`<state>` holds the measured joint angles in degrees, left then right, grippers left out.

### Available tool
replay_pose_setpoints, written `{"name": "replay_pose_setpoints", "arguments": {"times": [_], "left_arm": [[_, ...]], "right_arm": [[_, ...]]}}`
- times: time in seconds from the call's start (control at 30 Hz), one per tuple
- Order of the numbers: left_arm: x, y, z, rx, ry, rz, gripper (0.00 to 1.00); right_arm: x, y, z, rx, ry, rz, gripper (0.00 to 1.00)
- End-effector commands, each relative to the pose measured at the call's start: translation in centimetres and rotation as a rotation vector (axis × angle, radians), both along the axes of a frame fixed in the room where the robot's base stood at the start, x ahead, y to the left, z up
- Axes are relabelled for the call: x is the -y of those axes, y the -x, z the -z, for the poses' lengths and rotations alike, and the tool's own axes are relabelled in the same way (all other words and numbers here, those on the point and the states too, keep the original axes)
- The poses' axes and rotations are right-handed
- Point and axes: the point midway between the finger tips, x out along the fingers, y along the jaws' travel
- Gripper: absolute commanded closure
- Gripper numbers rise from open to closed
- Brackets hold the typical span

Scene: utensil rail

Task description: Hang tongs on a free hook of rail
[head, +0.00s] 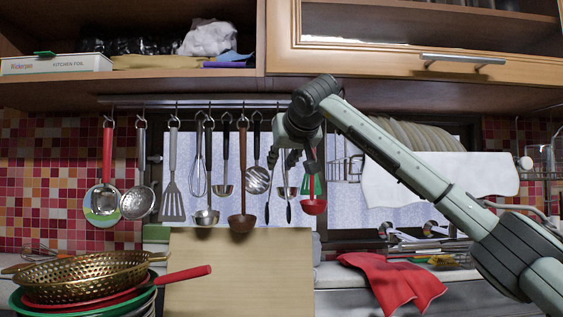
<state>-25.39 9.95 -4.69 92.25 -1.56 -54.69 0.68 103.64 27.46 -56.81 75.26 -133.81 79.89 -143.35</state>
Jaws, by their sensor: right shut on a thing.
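My right gripper (286,160) is shut on the tongs, in front of the right part of the utensil rail (200,101). The tongs (288,208) hang down from the gripper, with two thin arms spread apart and dark tips at the bottom. Their upper end is hidden by the gripper. Hooks behind my gripper are hidden, so I cannot tell which are free. My left gripper is not in view.
A cutting board (240,275) stands below the rail. A gold colander (85,277) sits on stacked bowls at lower left. Cabinets (415,45) hang above. A red cloth (392,281) lies at lower right.

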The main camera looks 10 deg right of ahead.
Motion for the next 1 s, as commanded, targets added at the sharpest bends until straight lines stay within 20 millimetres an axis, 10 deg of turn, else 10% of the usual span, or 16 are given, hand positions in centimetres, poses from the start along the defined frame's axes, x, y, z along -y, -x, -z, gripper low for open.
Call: {"name": "replay_pose_setpoints", "arguments": {"times": [0.2,0.23,0.4,0.77,1.0], "left_arm": [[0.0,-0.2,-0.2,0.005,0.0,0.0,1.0],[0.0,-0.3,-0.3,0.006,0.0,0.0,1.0],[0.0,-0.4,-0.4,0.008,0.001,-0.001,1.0],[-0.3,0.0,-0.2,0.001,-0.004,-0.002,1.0],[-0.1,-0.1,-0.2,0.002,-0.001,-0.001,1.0]], "right_arm": [[0.0,0.0,-0.1,0.001,0.0,0.0,1.0],[0.0,0.0,-0.1,0.001,0.0,0.0,0.73],[0.0,0.0,-0.1,0.001,0.0,0.0,0.53],[0.0,0.4,-0.2,0.001,0.0,0.0,0.53],[0.2,4.1,-2.0,0.006,0.001,0.001,0.53]]}}
